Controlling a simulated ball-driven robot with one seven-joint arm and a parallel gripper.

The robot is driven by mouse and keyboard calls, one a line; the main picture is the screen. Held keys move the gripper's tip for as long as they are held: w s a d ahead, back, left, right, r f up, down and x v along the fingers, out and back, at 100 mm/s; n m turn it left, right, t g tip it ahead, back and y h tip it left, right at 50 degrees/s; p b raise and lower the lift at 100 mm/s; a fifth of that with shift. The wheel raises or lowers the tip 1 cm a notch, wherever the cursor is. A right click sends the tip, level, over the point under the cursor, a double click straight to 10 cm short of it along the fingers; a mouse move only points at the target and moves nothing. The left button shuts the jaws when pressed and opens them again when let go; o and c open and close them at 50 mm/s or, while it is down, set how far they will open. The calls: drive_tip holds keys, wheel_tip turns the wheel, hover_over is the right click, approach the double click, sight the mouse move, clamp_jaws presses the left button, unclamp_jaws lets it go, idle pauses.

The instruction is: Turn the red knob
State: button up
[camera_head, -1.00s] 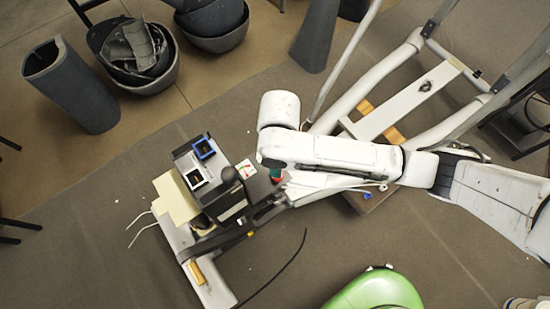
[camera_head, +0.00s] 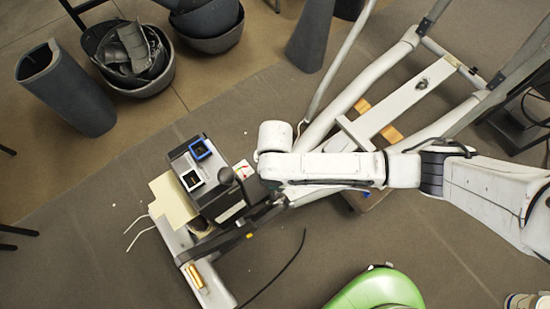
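The exercise machine's dark body (camera_head: 223,202) lies at the centre left, with a small white label with red and green marks (camera_head: 243,170) on top. I cannot pick out the red knob with certainty; a small red and green part seen earlier beside the dark body is now covered by my white arm. My gripper seems to be the dark part (camera_head: 260,188) at the arm's end, close against the machine body. Its fingers are not distinct, so neither its opening nor any contact with a knob can be told.
White frame tubes (camera_head: 340,100) lie upper right, a green cover (camera_head: 378,291) at the bottom, dark bins (camera_head: 205,25) upper left.

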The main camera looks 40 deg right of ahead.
drive_tip(key=c, duration=1.1)
drive_tip(key=shift+o, duration=0.2)
